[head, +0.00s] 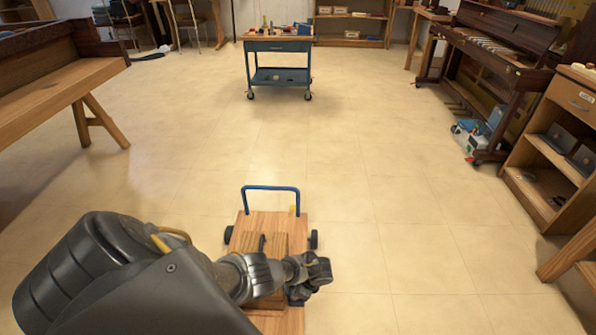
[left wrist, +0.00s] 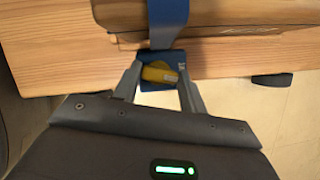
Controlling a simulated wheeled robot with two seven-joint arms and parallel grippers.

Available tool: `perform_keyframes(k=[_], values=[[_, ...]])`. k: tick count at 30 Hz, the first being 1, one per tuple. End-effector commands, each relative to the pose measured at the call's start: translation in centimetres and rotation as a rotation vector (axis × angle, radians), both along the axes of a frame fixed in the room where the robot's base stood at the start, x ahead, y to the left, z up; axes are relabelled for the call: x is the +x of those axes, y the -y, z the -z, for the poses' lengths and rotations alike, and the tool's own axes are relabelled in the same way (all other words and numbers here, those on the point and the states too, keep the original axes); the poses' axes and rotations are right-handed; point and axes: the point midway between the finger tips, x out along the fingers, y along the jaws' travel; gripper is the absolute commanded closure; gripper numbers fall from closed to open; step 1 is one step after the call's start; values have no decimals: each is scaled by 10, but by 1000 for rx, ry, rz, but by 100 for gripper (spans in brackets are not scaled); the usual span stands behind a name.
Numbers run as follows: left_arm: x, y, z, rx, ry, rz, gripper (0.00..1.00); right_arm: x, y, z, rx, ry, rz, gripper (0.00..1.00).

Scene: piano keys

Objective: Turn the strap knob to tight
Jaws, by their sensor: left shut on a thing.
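The strap knob (left wrist: 158,73) is yellow and sits on a blue buckle block (left wrist: 148,86) in the left wrist view. A blue strap (left wrist: 167,22) runs from the block across the wood. My left gripper (left wrist: 158,69) has its two fingers on either side of the knob, shut on it. In the head view my left arm reaches from the lower left over the wooden dolly (head: 291,224), and its gripper is at the dolly's right side. The arm hides the knob and much of the dolly there. My right gripper is in neither view.
The dolly has a blue handle (head: 270,188) at its far end and dark wheels. The floor around it is clear. A blue cart (head: 279,76) stands farther back. An upright piano (head: 500,45) and a wooden shelf (head: 565,150) stand at right, a wooden bench (head: 60,88) at left.

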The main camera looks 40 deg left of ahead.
Motion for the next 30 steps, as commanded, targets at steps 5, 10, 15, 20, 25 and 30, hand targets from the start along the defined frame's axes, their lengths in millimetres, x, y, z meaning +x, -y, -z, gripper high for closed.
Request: perform_keyframes(k=[5,10,15,20,25,30], values=[[-1,-3,1,4,-5,-132,81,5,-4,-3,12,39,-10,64],[-1,-3,1,5,-4,-223,81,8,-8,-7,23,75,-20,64],[-1,-4,1,5,-5,-279,81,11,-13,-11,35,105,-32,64],[-1,-4,0,6,-6,-305,81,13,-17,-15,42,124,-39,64],[-1,-4,0,7,-6,-313,81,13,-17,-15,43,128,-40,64],[-1,-4,0,7,-6,-313,81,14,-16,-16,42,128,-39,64]])
